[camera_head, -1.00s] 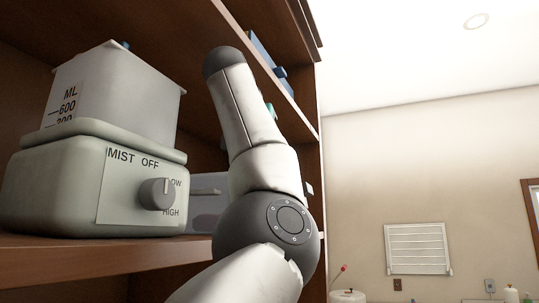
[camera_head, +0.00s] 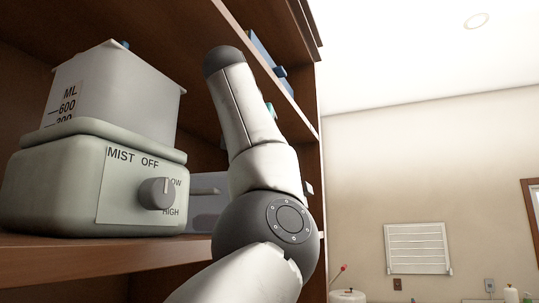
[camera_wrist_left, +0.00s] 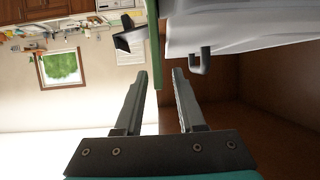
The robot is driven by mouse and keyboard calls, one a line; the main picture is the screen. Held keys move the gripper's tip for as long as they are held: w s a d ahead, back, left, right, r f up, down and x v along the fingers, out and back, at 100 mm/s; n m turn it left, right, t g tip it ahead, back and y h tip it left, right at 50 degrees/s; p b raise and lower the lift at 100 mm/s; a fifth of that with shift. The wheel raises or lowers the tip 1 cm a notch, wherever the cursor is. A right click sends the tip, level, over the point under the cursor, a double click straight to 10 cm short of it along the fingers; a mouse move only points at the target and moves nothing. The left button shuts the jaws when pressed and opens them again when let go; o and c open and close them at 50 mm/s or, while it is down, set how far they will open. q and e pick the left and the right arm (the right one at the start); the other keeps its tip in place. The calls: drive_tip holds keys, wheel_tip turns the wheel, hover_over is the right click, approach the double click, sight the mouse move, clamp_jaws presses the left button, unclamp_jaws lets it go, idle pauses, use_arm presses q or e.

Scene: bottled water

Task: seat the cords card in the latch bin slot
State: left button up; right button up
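My left gripper (camera_wrist_left: 160,72) shows in the left wrist view, its two fingers apart with a gap between them. A green upright strip (camera_wrist_left: 154,25) lies in line with that gap; I cannot tell whether it is a card edge or something behind. A pale bin (camera_wrist_left: 240,30) with a dark hooked handle or latch (camera_wrist_left: 199,64) is just beyond and right of the fingers. In the head view a grey bin (camera_head: 207,212) is partly hidden behind my arm. I cannot make out a card or its writing. My left gripper is hidden in the head view. My right gripper is not in view.
A humidifier (camera_head: 75,190) with a knob stands on the wooden shelf (camera_head: 90,258), left of my arm. Blue (camera_head: 265,57) and teal (camera_head: 270,108) items show on the shelves above. Open room lies to the right, with a wall vent (camera_head: 417,249).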

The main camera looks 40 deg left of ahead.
use_arm(q)
drive_tip(key=b+v, duration=0.2)
drive_tip(key=v, duration=1)
